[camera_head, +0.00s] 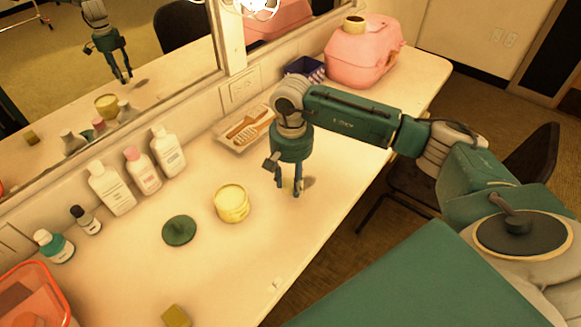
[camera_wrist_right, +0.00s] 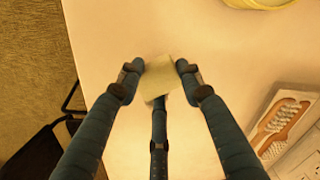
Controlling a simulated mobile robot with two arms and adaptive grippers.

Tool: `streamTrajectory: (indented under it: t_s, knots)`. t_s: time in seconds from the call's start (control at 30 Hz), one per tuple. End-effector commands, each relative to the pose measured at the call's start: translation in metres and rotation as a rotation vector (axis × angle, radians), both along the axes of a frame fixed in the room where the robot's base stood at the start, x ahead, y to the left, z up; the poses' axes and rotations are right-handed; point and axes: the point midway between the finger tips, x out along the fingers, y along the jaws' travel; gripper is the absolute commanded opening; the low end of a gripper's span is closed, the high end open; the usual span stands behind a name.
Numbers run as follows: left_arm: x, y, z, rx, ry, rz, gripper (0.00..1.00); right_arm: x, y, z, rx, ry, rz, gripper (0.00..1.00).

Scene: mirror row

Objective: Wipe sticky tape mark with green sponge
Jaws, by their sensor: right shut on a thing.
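My right gripper (camera_head: 288,188) points down over the counter. It is shut on a pale yellow-green sponge (camera_wrist_right: 159,72), which shows between the fingertips in the right wrist view. In the head view the fingers mostly hide the sponge, and I cannot tell whether it touches the counter. A small pale mark (camera_head: 275,285) near the counter's front edge may be the tape mark; it is too small to be sure. My left gripper is not in view.
An open yellow jar (camera_head: 231,204) and a dark green disc (camera_head: 179,230) lie left of the gripper. An olive block (camera_head: 177,316) is at the front. White bottles (camera_head: 110,188) line the mirror. A brush tray (camera_head: 246,129) and pink case (camera_head: 364,50) stand behind.

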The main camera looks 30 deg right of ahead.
Motion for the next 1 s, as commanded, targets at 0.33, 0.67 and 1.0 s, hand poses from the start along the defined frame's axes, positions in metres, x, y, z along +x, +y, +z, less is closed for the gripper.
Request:
streamTrajectory:
  t_s: [0.33, 0.67, 1.0]
  knots:
    - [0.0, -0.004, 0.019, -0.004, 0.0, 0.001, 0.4, -0.002, 0.002, 0.034, 0.0, 0.0, -0.011, 0.15]
    - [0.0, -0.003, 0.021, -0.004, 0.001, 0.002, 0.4, -0.003, 0.003, 0.04, 0.001, 0.001, -0.015, 0.15]
    - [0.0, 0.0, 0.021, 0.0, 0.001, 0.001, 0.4, -0.003, 0.003, 0.04, 0.001, 0.001, -0.015, 0.15]
